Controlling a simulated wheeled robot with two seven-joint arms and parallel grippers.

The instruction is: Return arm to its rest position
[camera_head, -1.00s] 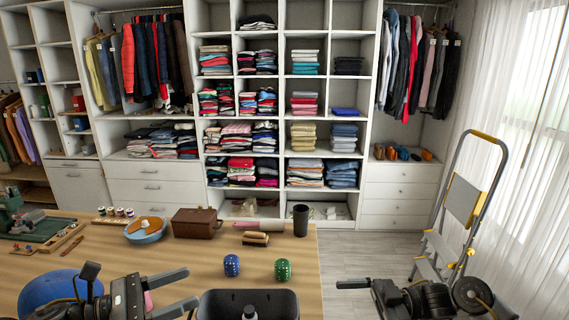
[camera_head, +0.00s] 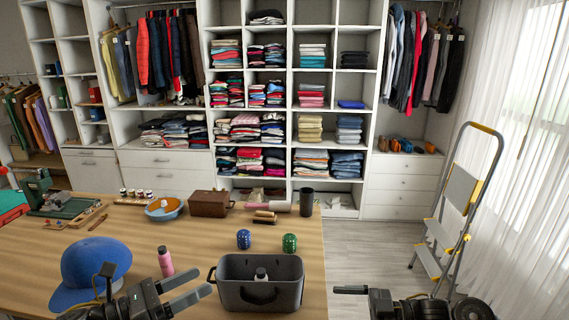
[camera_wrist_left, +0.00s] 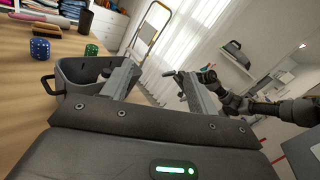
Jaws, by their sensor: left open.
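My left gripper (camera_head: 205,282) is low in the head view, over the front of the wooden table, with its two fingers apart and nothing between them. It lies just left of a dark grey bin (camera_head: 285,290). In the left wrist view the open fingers (camera_wrist_left: 155,80) also show empty, with the bin beyond the left finger. My right gripper (camera_head: 350,290) is at the bottom right of the head view, right of the table edge. Its jaws are too unclear to read. Part of my right arm (camera_wrist_left: 255,106) shows in the wrist view.
A pink bottle (camera_head: 166,262) and a blue cap (camera_head: 92,268) stand near my left arm. A white-topped bottle (camera_head: 261,275) is in the bin. Blue (camera_head: 244,239) and green (camera_head: 289,242) dice lie behind it. A stepladder (camera_head: 460,195) stands right; floor between is clear.

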